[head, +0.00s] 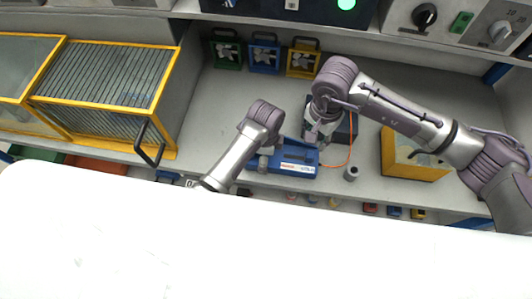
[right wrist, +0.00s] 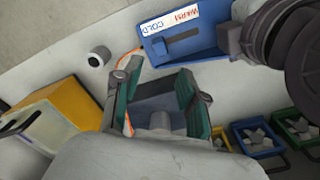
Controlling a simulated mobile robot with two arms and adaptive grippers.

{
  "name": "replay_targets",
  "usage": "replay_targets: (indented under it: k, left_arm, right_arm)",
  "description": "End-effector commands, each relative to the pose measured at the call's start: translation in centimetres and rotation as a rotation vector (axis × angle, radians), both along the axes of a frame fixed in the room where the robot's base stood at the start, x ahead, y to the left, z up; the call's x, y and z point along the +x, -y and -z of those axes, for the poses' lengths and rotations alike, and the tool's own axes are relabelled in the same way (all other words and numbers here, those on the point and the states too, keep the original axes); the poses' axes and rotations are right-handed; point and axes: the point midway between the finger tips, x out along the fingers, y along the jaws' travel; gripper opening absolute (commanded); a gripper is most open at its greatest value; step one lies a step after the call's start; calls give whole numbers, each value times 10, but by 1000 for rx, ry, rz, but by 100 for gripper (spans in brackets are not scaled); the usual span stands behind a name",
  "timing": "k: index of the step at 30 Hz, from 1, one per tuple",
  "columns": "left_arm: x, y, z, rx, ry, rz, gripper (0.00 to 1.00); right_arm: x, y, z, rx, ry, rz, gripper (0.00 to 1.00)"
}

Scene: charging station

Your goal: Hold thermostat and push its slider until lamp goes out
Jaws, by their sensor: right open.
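The blue thermostat (head: 298,157) lies on the bench; its WARM/COLD label and slot show in the right wrist view (right wrist: 187,42). An orange cable (head: 350,150) runs from it towards a dark blue box (head: 343,128). My left gripper (head: 268,158) is at the thermostat's left end; whether its fingers are closed on it is hidden. My right gripper (head: 318,138) is open above the bench behind the thermostat. Its fingers (right wrist: 160,95) are apart, with the dark box and a grey cylinder seen between them. A round green lamp (head: 346,4) glows on the back panel.
A small grey cylinder (head: 351,173) stands right of the thermostat. A yellow box (head: 405,160) stands farther right. A yellow-framed rack (head: 105,75) fills the left. The bench between rack and left arm is clear.

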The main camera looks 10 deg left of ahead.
Motion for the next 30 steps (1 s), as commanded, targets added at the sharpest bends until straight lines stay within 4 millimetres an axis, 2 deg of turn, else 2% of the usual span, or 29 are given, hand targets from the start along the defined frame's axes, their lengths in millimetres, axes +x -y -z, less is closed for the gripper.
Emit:
replay_targets:
  k: [5,6,15,20,23,30]
  left_arm:
    - [0,0,0,0,0,0,100]
    - [0,0,0,0,0,0,97]
    - [0,0,0,0,0,0,47]
    - [0,0,0,-1,0,0,47]
    - [0,0,0,-1,0,0,47]
    - [0,0,0,-1,0,0,47]
  right_arm:
    - [0,0,0,0,0,0,42]
    - [0,0,0,0,0,0,42]
    - [0,0,0,0,0,0,42]
    - [0,3,2,-1,-1,-45,15]
    - [0,9,5,-2,-1,-155,0]
    - [0,26,15,-1,-1,-491,0]
